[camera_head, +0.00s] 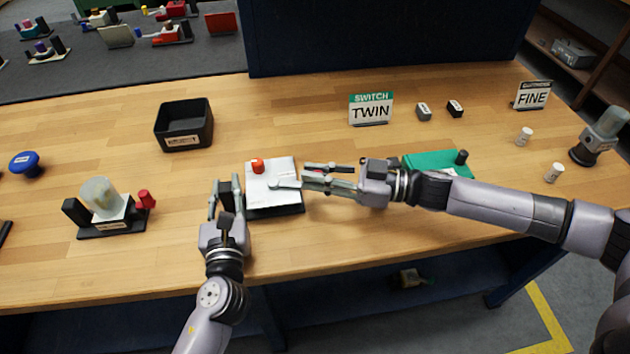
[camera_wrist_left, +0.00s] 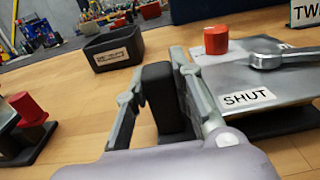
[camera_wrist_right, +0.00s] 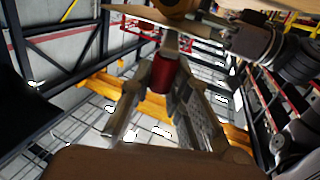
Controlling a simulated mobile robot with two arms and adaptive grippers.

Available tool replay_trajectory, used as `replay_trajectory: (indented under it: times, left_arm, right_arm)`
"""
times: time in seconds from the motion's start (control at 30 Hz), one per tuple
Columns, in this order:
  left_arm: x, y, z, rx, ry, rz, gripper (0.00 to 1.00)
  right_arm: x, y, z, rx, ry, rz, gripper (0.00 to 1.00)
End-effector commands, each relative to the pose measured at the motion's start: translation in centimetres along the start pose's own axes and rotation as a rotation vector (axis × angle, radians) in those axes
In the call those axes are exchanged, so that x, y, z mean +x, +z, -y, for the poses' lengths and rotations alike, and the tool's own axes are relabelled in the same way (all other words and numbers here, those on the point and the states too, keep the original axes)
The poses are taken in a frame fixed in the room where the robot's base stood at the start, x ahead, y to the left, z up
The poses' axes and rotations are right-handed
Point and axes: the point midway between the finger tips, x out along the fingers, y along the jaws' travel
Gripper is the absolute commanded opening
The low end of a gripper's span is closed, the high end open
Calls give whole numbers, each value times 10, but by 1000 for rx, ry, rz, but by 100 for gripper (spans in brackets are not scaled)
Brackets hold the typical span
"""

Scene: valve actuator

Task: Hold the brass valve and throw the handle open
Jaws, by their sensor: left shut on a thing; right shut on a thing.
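The valve unit (camera_head: 272,170) is a silver-looking box on a black base, not visibly brass, with a red knob (camera_head: 257,165) on top. The left wrist view shows a SHUT label (camera_wrist_left: 248,98) on its near side. A grey lever handle (camera_head: 285,184) lies across its top and points right. My left gripper (camera_head: 225,184) is shut on the black post (camera_wrist_left: 160,95) at the unit's left side. My right gripper (camera_head: 304,177) is at the handle's right end. The right wrist view shows its fingers shut on the handle's red grip (camera_wrist_right: 164,73).
Left stands another unit (camera_head: 102,205) with a clear dome. Behind are a black bin (camera_head: 183,125) and a SWITCH TWIN sign (camera_head: 370,110). A green unit (camera_head: 430,161) lies behind my right forearm. The front table strip (camera_head: 330,245) is clear.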

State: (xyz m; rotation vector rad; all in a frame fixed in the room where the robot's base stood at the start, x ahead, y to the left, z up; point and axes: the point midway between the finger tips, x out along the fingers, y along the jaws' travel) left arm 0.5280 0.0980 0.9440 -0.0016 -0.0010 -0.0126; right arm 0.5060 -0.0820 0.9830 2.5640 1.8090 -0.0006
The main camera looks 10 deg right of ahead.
Motion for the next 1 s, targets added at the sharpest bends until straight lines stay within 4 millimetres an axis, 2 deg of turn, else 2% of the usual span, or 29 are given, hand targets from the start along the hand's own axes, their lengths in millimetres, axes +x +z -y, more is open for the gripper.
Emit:
replay_trajectory:
  times: [0.03,0.3,0.9,0.93,1.0]
  left_arm:
    - [-2,-6,1,-2,-3,-12,0]
    - [-2,-6,1,-2,-3,-12,0]
    - [-2,-6,1,-1,-3,-11,0]
    - [-2,-6,1,-1,-3,-11,0]
    - [-2,-6,1,-1,-3,-11,0]
  right_arm:
    - [0,-1,-6,-6,7,1,0]
    - [2,-1,-15,-5,7,0,0]
    - [3,-2,-18,-5,7,-1,0]
    - [3,-2,-18,-5,7,-1,18]
    - [3,-2,-18,-5,6,-1,23]
